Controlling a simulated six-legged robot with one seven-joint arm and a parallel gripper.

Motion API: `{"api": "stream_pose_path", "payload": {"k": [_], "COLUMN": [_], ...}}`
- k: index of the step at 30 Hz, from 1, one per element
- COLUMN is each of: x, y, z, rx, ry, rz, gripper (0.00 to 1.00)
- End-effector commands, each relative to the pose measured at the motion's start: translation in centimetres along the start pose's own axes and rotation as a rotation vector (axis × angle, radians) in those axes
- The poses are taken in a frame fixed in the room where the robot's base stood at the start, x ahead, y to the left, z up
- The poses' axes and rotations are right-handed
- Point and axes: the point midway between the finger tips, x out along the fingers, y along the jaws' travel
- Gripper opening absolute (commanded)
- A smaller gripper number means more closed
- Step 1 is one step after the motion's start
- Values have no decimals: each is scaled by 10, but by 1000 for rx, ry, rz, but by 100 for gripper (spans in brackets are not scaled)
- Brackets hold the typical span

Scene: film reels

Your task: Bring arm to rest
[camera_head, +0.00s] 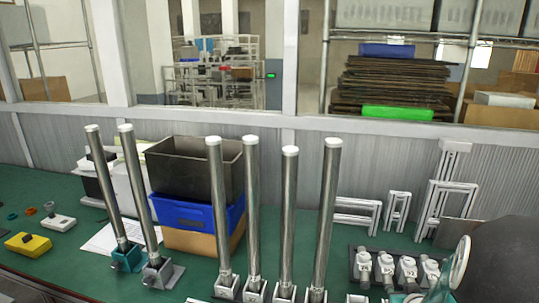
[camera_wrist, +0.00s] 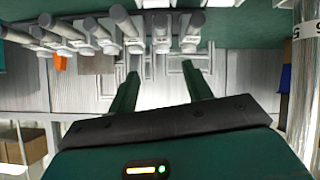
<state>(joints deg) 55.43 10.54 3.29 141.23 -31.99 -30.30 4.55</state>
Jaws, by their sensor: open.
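My gripper (camera_wrist: 160,69) shows in the wrist view, its two green fingers spread apart with nothing between them. I cannot tell the exact distance from the fingertips to the rods. In the head view, a large dark rounded shape at the lower right looks like part of my arm; the gripper fingers cannot be made out there.
Tall metal rods (camera_head: 254,205) stand in small holders on the green table (camera_head: 75,255). Behind them are a dark bin (camera_head: 195,168) and a blue crate (camera_head: 187,212). White frames (camera_head: 397,208) stand at the right. A yellow object (camera_head: 28,244) lies at the left.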

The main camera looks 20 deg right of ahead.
Motion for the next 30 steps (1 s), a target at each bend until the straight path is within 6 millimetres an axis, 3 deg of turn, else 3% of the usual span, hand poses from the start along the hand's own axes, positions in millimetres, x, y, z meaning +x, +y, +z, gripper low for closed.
{"api": "stream_pose_path", "payload": {"k": [1,6,13,18,24,27,30], "x": [-9,-46,-121,-191,-275,-300,-312], "y": [-17,-68,-143,-195,-237,-246,-250], "z": [-20,-59,-88,-88,-69,-60,-55], "rx": [-30,-79,-115,-141,-189,-211,-222], "ry": [-13,-92,-191,-271,-370,-406,-426], "rz": [-5,-18,-95,-204,-360,-414,-437], "gripper": [50,50,50,50,50,50,50]}}
